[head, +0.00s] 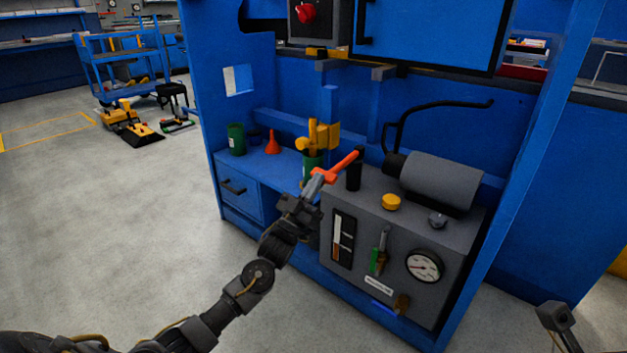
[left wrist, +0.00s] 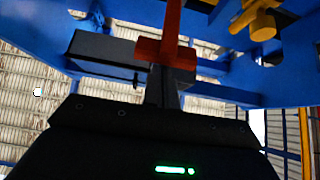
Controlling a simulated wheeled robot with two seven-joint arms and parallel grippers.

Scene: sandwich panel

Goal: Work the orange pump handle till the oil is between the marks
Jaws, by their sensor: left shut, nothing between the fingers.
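The orange pump handle (head: 340,166) slants up to the right above the grey pump unit (head: 385,208). Its crosspiece also shows in the left wrist view (left wrist: 165,53). My left gripper (head: 315,183) is shut and empty, its fingertips right at the handle's lower left end; whether they touch it I cannot tell. In the left wrist view the closed fingers (left wrist: 163,87) stand just below the crosspiece. The sight gauge (head: 343,238) on the unit's front shows a pale column with reddish brown low down; its marks are too small to read. My right gripper (head: 556,316) is at the lower right, its jaws unclear.
A black post (head: 354,172), a yellow cap (head: 391,202) and a grey motor (head: 440,182) stand on the unit. A round dial (head: 424,265) is on its front. A green can (head: 236,138) and red funnel (head: 273,143) stand on the blue bench.

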